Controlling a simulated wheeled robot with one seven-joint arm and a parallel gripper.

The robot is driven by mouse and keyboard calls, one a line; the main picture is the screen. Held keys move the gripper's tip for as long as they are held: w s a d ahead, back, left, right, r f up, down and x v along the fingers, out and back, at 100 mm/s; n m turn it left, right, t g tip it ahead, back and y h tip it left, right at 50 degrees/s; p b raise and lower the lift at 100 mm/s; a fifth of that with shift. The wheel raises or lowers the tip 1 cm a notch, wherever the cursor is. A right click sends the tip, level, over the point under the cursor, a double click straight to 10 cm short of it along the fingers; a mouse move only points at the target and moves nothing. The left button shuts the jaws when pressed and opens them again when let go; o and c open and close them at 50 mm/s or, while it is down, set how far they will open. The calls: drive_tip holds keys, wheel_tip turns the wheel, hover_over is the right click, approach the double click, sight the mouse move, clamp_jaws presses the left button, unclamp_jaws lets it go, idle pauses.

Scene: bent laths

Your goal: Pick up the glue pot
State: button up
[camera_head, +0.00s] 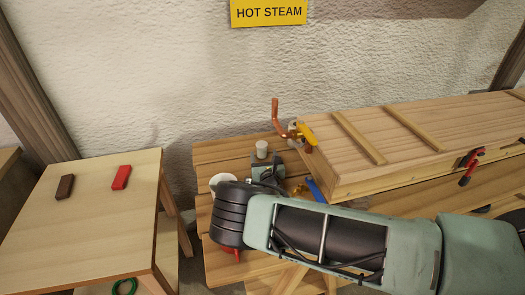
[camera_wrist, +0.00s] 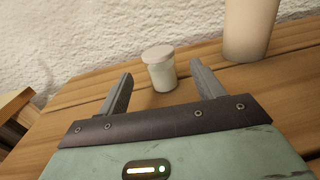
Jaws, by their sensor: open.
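A small pale pot with a whitish lid, which looks like the glue pot (camera_head: 262,149), stands upright on the slatted wooden bench (camera_head: 215,152) near the wall. It also shows in the wrist view (camera_wrist: 160,70). My gripper (camera_head: 267,165) is low over the bench just in front of the pot. In the wrist view my gripper (camera_wrist: 161,78) is open, with one finger on each side of the pot's line and visible gaps to both. I cannot tell whether the fingertips reach the pot's depth.
A taller pale cylinder (camera_wrist: 248,30) stands right of the pot in the wrist view. A copper pipe with a yellow handle (camera_head: 304,132) and a long wooden box (camera_head: 400,145) are at the right. A side table (camera_head: 95,225) holds a brown block (camera_head: 65,187) and a red block (camera_head: 121,177).

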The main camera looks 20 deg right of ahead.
sight(261, 143)
drive_tip(key=shift+w+d+r, duration=0.1)
drive_tip(key=shift+w+d, duration=0.1)
drive_tip(key=shift+w, duration=1.65)
drive_tip(key=shift+w+d+r, duration=0.1)
drive_tip(key=shift+w+d, duration=0.05)
drive_tip(key=shift+w, duration=1.65)
drive_tip(key=c, duration=1.1)
